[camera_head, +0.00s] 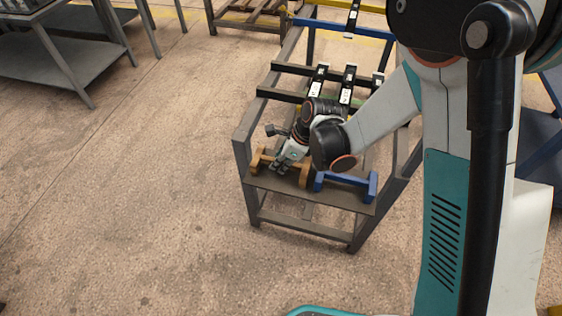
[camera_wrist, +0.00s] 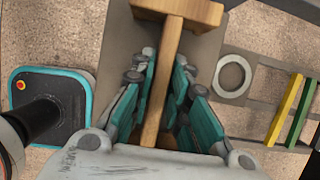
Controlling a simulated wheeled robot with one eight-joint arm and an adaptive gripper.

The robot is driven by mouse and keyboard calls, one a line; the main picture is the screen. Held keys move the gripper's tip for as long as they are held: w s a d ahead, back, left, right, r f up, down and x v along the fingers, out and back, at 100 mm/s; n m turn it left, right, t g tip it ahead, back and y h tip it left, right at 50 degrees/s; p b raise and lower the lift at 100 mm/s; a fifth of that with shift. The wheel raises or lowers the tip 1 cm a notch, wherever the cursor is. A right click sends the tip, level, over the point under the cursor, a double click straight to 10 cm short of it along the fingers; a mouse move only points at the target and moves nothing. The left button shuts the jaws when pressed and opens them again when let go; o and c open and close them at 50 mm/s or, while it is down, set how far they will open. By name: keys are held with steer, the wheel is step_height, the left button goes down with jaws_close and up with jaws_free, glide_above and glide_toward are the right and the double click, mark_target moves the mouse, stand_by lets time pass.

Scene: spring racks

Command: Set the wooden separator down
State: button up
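The wooden separator (camera_head: 283,162) is a light brown bar with a crosspiece at each end. It is at the left of the small grey rack's front shelf, its ends at or very near the shelf surface; whether it bears fully on it I cannot tell. My gripper (camera_head: 281,167) is over its middle. In the wrist view the separator's bar (camera_wrist: 165,75) runs between the teal finger pads of my gripper (camera_wrist: 163,90), which sit close along both sides. The fingers look shut on it. The near end is partly hidden by my gripper.
A blue separator (camera_head: 346,186) stands on the same shelf (camera_head: 325,197), just right of the wooden one. Black bars with white labels (camera_head: 347,84) lie across the rack behind. A grey table (camera_head: 65,60) stands at upper left. The floor left of the rack is clear.

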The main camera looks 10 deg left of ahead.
steer(key=shift+o, duration=0.9)
steer(key=shift+r, duration=0.1)
steer(key=shift+d+r, duration=0.15)
steer(key=shift+r, duration=0.2)
steer(key=p+v, duration=0.4)
steer(key=v, duration=0.7)
steer(key=shift+r, duration=0.15)
